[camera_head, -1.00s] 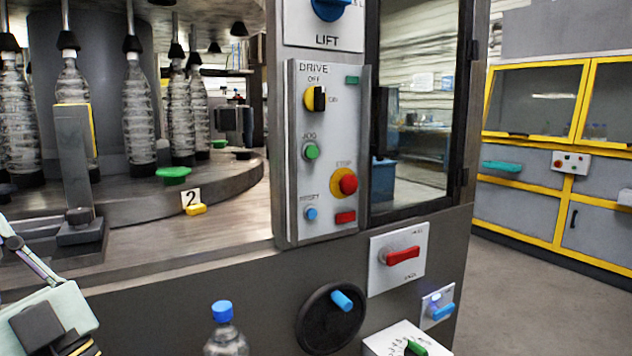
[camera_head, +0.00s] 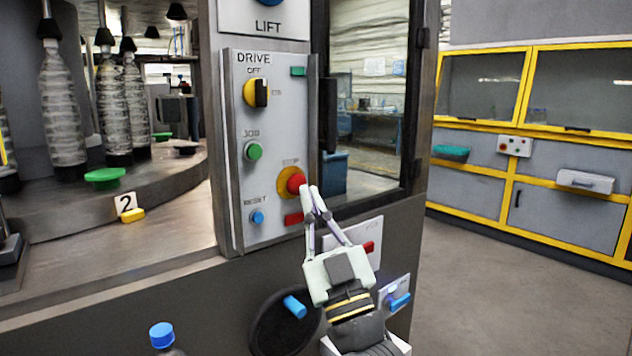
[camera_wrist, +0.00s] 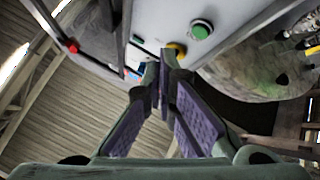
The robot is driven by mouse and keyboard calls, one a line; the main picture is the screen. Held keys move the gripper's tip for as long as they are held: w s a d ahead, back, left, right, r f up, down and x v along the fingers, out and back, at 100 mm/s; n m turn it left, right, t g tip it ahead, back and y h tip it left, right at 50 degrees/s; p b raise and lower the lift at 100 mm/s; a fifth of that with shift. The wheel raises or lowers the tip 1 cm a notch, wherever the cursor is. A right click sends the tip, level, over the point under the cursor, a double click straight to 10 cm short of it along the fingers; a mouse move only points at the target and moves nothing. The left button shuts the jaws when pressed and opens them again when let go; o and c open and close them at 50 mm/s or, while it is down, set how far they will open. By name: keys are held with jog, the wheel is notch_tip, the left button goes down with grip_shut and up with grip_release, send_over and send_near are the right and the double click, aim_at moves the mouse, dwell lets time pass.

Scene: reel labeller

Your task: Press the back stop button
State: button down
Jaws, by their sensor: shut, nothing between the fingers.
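The red STOP button (camera_head: 296,183) with its yellow collar sits low on the grey DRIVE panel (camera_head: 232,150) in the head view. My gripper (camera_head: 308,190) is shut and empty, its tips just right of and below the red cap in the picture. Whether they touch it I cannot tell. In the wrist view the shut fingertips (camera_wrist: 162,62) hide the red cap, and part of the yellow collar (camera_wrist: 176,48) shows beyond them. A small white box with buttons (camera_head: 514,146), one red, is on the far cabinet.
A green JOG button (camera_head: 253,151), yellow OFF knob (camera_head: 256,93) and blue RESET button (camera_head: 257,217) share the panel. Below are a red handle (camera_head: 369,247), a black handwheel (camera_head: 268,330) and a blue-capped bottle (camera_head: 162,336). Open floor (camera_head: 480,290) lies to the right.

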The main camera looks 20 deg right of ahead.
aim_at(296, 184)
jog(key=d, duration=0.1)
jog(key=s+d+h, duration=0.1)
jog(key=d, duration=0.1)
jog(key=d+m+h, duration=0.1)
jog(key=d, duration=0.1)
jog(key=shift+s+f, duration=0.15)
jog(key=shift+f, duration=0.1)
jog(key=w+a+p, duration=0.2)
jog(key=w, duration=0.6)
jog(key=shift+w+a, duration=0.2)
jog(key=shift+a, duration=0.2)
jog(key=shift+w, duration=0.15)
dwell(1.0)
jog(key=shift+w+a, duration=0.1)
jog(key=shift+w, duration=0.1)
